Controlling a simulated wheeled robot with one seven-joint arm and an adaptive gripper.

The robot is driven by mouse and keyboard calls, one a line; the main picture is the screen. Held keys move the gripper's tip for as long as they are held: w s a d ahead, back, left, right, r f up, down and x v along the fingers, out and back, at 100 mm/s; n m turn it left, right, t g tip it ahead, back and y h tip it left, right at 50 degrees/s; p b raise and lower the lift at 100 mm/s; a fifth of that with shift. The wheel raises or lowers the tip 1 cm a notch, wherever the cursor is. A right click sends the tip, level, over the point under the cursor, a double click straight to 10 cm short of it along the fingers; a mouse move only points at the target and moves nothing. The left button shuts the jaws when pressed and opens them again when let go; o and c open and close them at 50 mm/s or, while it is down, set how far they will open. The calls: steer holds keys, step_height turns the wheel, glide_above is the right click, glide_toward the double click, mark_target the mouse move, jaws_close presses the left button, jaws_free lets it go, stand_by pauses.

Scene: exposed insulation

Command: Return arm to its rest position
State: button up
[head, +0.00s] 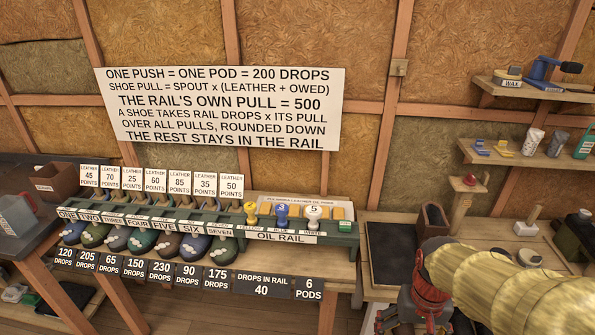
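My arm, in a yellow ribbed sleeve (510,285), reaches in from the lower right of the head view. At its far end is a red and dark grey part (425,300), partly hidden by the sleeve and cut by the lower edge. My gripper's fingers cannot be made out clearly there, so I cannot tell whether it is open or shut. This end is in front of the right-hand bench (390,290), right of the oil rail. I see nothing clearly held.
The oil rail (282,238) carries yellow (250,212), blue (281,213) and white (313,215) knobs. Shelves (530,152) project from the right wall.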

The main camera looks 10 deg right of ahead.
steer(key=s+a+r+n+t, duration=0.1)
steer(key=a+r+t, duration=0.1)
steer(key=a+r, duration=0.3)
steer(key=s+a+r+n+t, duration=0.1)
steer(key=a+r+n+t, duration=0.1)
steer(key=a+r, duration=0.3)
step_height(320, 180, up, 4)
steer(key=shift+s+r+t+p, duration=0.15)
steer(key=shift+r+t+p, duration=0.2)
steer(key=shift+t, duration=0.45)
